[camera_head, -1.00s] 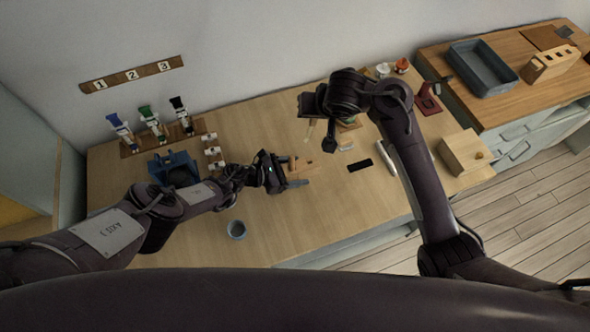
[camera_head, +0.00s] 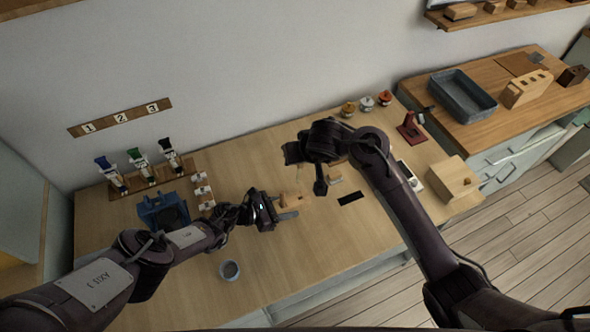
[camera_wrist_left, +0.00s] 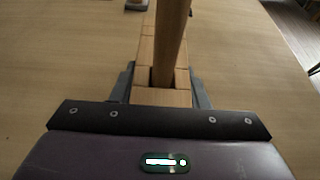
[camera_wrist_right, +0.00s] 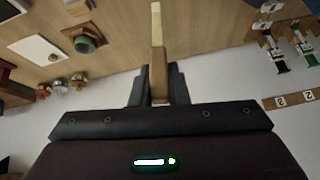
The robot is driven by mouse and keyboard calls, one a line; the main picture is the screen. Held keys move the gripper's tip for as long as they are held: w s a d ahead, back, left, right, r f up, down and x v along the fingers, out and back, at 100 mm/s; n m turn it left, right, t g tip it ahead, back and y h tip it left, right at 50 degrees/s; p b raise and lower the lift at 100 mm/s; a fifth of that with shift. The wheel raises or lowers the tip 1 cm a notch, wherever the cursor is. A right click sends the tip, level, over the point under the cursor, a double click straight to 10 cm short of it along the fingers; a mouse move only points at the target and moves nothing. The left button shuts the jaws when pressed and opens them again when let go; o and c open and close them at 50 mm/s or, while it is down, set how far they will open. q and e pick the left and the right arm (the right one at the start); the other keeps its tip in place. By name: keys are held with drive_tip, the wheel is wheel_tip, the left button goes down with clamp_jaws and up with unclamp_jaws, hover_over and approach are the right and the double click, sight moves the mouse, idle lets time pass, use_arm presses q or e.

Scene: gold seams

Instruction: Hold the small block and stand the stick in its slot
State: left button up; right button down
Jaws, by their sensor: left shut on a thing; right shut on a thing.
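The small wooden block (camera_head: 290,200) lies on the table between the fingers of my left gripper (camera_head: 284,205), which is shut on it. In the left wrist view the block (camera_wrist_left: 147,50) shows with a finger on each side. My right gripper (camera_wrist_right: 158,88) is shut on the wooden stick (camera_wrist_right: 157,55). The left wrist view shows the stick (camera_wrist_left: 172,35) rising nearly upright from the block, slightly tilted, its lower end at the slot (camera_wrist_left: 163,78). How deep it sits there cannot be told. In the head view my right arm hides much of the stick.
A black rectangle (camera_head: 351,198) lies right of the block. A grey cup (camera_head: 229,271) stands in front, a blue holder (camera_head: 163,212) at left.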

wheel_tip(320, 180, down, 2)
drive_tip(key=shift+s+f+n, duration=0.15)
drive_tip(key=shift+f+n, duration=0.1)
drive_tip(key=shift+n, duration=0.65)
drive_tip(key=shift+f, duration=2.2)
hover_over(299, 196)
drive_tip(key=shift+f, duration=2.95)
idle(0.3)
drive_tip(key=c, duration=1.3)
unclamp_jaws()
drive_tip(key=shift+r, duration=0.1)
